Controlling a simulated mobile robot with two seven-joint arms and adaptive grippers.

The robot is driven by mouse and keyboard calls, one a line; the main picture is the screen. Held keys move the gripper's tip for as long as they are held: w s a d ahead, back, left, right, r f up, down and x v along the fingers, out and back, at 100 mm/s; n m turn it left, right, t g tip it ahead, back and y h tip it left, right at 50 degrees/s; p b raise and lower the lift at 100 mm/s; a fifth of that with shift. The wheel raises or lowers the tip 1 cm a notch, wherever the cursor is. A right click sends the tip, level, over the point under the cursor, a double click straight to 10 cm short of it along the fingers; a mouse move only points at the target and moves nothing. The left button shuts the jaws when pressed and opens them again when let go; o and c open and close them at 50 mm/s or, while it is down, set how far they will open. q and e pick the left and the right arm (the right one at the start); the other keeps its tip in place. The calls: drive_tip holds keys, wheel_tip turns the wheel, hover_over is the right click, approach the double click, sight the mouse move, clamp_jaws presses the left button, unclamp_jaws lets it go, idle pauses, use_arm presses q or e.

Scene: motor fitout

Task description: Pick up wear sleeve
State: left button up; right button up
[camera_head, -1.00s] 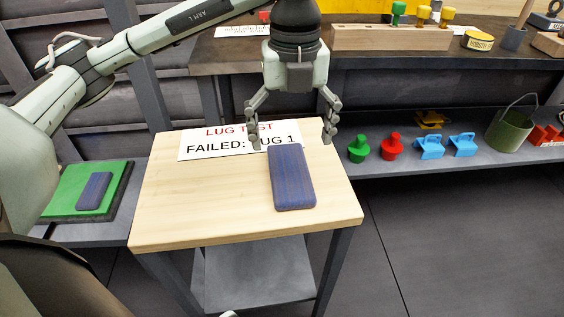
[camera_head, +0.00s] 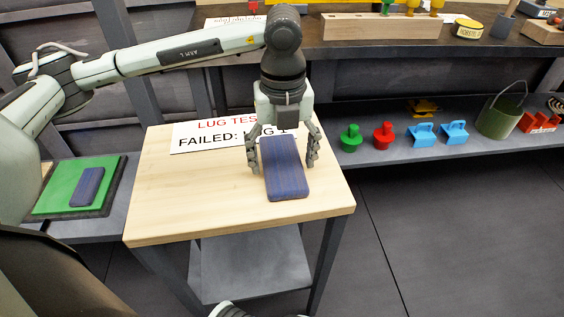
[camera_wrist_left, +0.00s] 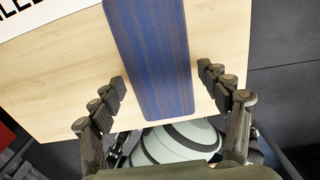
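A blue slab with brown streaks (camera_head: 285,172) lies flat on the small wooden table (camera_head: 180,215). It may be the wear sleeve; no label on it shows. My left gripper (camera_head: 284,163) is low over the table, open, with one finger on each side of the slab. In the left wrist view the slab (camera_wrist_left: 152,55) runs between the two open fingers (camera_wrist_left: 161,82), with a narrow gap on each side. A similar blue slab (camera_head: 88,187) lies on a green pad (camera_head: 55,190) at the left. My right gripper is not in view.
A white card (camera_head: 205,140) reading "LUG TEST FAILED: LUG 1" lies behind the slab, partly hidden by my gripper. A low shelf at the right holds green and red knobs (camera_head: 383,136), blue pieces (camera_head: 422,134) and a green bucket (camera_head: 498,118). The table's front left is clear.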

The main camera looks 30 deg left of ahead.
use_arm(q)
drive_tip(key=c, duration=0.8)
drive_tip(key=shift+r, duration=0.1)
drive_tip(key=shift+c, duration=0.2)
